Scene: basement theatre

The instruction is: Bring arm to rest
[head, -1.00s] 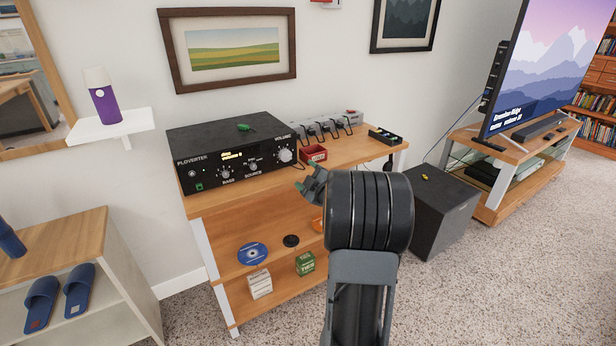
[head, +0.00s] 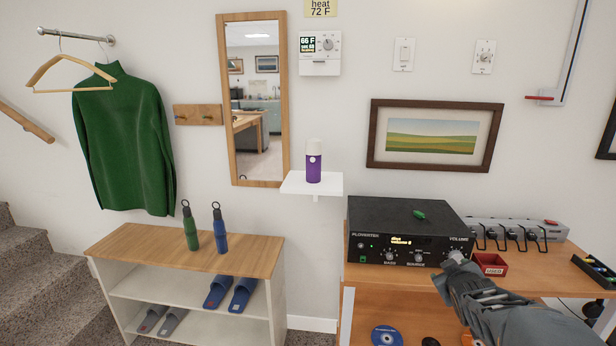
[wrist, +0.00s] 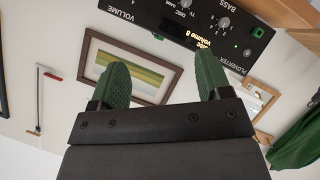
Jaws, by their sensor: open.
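My gripper (head: 457,262) is at the lower right of the head view, in front of the volume knob side of the black Plovertek receiver (head: 405,228). Whether it touches the receiver cannot be told. In the wrist view my gripper (wrist: 162,76) has its two green-padded fingers apart with nothing between them. That view is upside down, with the receiver (wrist: 190,22) along its top and the framed landscape picture (wrist: 143,72) behind the fingers.
The wooden stand (head: 385,276) under the receiver also bears a small red box (head: 490,264) and a grey strip with hooks (head: 515,232). A white shelf (head: 312,185) holds a purple canister (head: 313,165). A shoe rack (head: 190,250) bears two bottles. Stairs (head: 35,270) rise at left.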

